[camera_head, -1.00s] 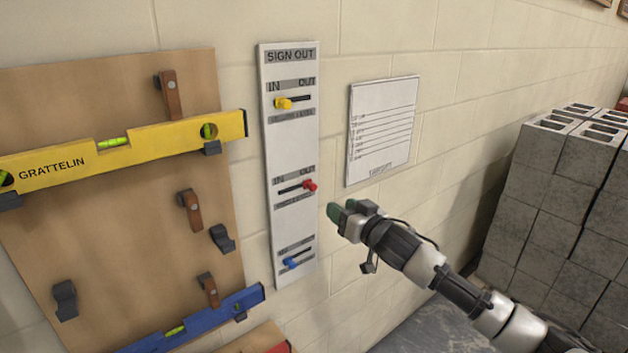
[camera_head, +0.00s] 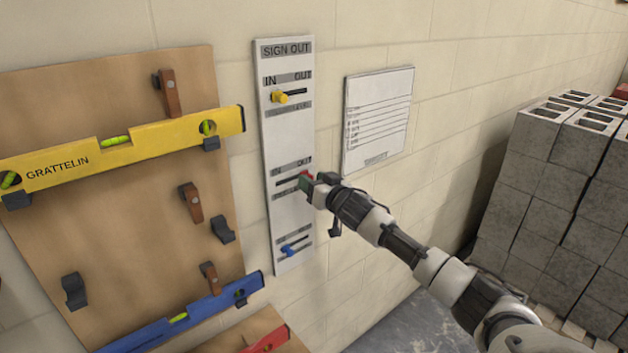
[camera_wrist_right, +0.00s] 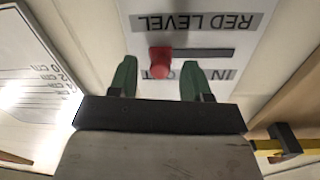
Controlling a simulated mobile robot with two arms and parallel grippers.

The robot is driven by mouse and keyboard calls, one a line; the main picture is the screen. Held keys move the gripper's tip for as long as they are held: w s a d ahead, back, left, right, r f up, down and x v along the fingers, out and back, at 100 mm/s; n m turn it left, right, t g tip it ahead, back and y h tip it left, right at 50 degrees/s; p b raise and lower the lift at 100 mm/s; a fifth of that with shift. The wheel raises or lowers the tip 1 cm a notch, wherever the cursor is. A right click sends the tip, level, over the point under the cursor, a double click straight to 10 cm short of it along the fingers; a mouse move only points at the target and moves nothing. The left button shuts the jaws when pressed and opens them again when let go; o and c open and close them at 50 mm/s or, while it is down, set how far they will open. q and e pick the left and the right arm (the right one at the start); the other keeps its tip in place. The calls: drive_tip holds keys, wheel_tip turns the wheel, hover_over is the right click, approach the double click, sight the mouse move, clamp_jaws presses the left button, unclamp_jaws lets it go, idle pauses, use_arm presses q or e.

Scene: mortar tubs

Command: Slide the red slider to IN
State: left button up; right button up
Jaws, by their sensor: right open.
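The white sign-out board (camera_head: 285,130) hangs on the wall. Its red slider (camera_head: 306,175) is at the OUT end of its slot and partly hidden by my right gripper (camera_head: 311,185) in the head view. In the wrist view the red slider (camera_wrist_right: 160,61) shows upside down, with the slot running right toward the IN label (camera_wrist_right: 226,74). My right gripper (camera_wrist_right: 160,75) is open, with one green fingertip on each side of the red knob in that view. I cannot tell whether either finger touches it. My left gripper is out of view.
A yellow slider (camera_head: 280,97) sits above at IN and a blue slider (camera_head: 288,250) below. A wooden board with a yellow level (camera_head: 120,150) and a blue level (camera_head: 180,315) is left. A paper sheet (camera_head: 378,115) hangs right; grey blocks (camera_head: 545,170) stand far right.

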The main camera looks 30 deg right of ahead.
sight(280, 183)
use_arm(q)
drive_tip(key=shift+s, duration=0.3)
use_arm(e)
drive_tip(key=shift+c, duration=0.4)
clamp_jaws()
drive_tip(key=a, duration=0.7)
drive_tip(key=shift+s+a, duration=0.25)
drive_tip(key=shift+s, duration=0.05)
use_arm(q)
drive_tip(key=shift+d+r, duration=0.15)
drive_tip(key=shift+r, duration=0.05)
use_arm(e)
drive_tip(key=shift+d, duration=0.1)
drive_tip(key=shift+o, duration=0.4)
unclamp_jaws()
